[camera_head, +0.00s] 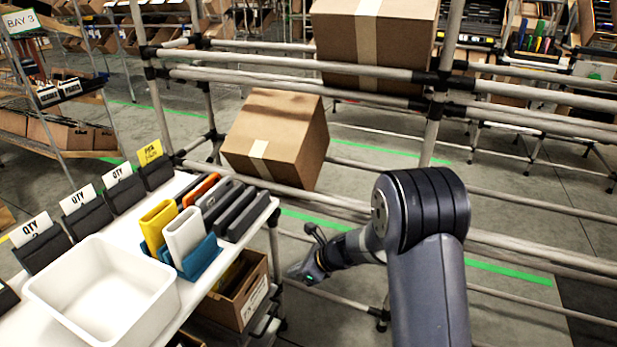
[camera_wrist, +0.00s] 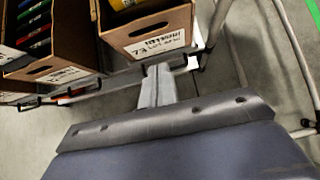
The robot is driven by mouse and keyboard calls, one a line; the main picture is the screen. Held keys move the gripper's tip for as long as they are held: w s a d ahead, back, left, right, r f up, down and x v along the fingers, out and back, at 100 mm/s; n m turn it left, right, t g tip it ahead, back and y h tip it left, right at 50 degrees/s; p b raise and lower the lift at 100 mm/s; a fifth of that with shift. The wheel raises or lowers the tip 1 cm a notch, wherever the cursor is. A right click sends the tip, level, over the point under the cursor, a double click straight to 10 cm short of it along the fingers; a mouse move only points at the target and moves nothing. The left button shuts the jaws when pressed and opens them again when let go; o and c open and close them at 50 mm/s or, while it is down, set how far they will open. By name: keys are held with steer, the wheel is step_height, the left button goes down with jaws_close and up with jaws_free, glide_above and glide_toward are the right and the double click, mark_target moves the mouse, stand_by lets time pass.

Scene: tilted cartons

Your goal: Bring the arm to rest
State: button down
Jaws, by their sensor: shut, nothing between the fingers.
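My arm reaches forward from the lower right in the head view. My gripper (camera_head: 298,271) points left, low beside the right end of the white table, and its fingers are shut and empty. In the wrist view the closed fingers (camera_wrist: 157,80) show at the centre, in front of the shelf with open cartons. I cannot tell the exact gap between the fingertips and that shelf.
A tilted carton (camera_head: 277,139) rests on the pipe rack, with another carton (camera_head: 376,44) above it. The white table (camera_head: 189,318) holds a white bin (camera_head: 103,291) and several upright cases. An open labelled carton (camera_head: 240,293) sits below. Grey floor lies under the rack.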

steer(key=b, duration=0.2)
glide_above(263, 274)
steer(key=s+d, duration=0.1)
steer(key=s, duration=0.4)
steer(key=shift+f, duration=3.55)
steer(key=shift+w+d, duration=0.15)
